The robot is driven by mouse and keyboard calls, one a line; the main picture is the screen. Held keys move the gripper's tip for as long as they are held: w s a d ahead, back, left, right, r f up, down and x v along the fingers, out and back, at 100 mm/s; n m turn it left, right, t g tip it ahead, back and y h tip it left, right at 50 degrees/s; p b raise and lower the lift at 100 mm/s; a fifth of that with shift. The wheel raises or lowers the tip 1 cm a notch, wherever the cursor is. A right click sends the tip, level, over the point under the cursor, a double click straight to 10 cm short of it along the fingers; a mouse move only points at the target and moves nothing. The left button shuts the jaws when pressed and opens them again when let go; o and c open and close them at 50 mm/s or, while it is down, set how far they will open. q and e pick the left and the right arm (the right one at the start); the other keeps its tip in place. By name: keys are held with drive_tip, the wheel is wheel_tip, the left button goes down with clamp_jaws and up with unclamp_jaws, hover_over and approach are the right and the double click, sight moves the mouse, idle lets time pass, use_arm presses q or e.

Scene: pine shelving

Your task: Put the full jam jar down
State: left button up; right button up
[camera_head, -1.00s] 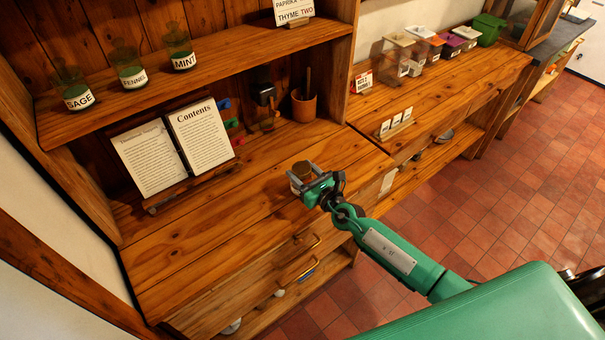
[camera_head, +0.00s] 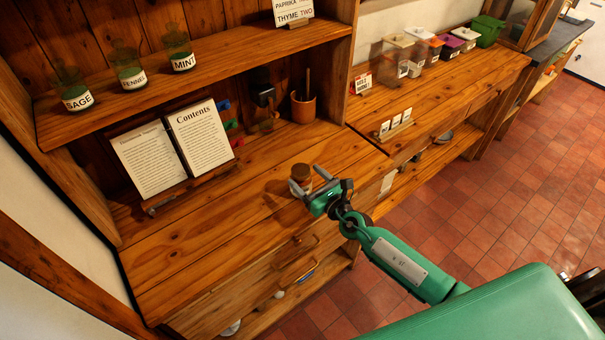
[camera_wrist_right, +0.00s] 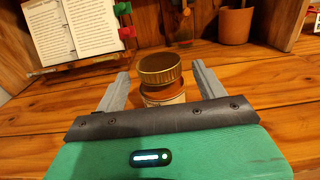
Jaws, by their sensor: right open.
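The jam jar (camera_head: 300,178) stands upright on the wooden counter, near its front edge. It has a brownish-gold lid and reddish-brown contents. My right gripper (camera_head: 311,187) is open just in front of the jar. In the right wrist view the jar (camera_wrist_right: 160,82) stands between the two grey fingers (camera_wrist_right: 160,88), with a visible gap on each side. The lower part of the jar is hidden behind the gripper's body. My left gripper is not in view.
Labelled glass jars (camera_head: 130,72) line the shelf above. A small card holder (camera_head: 395,125) is to the right. The counter (camera_head: 200,240) left of the jar is clear.

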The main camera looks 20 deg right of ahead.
drive_tip(key=b+v, duration=0.1)
drive_tip(key=v, duration=0.8)
drive_tip(key=shift+b, duration=0.35)
drive_tip(key=shift+r, duration=0.15)
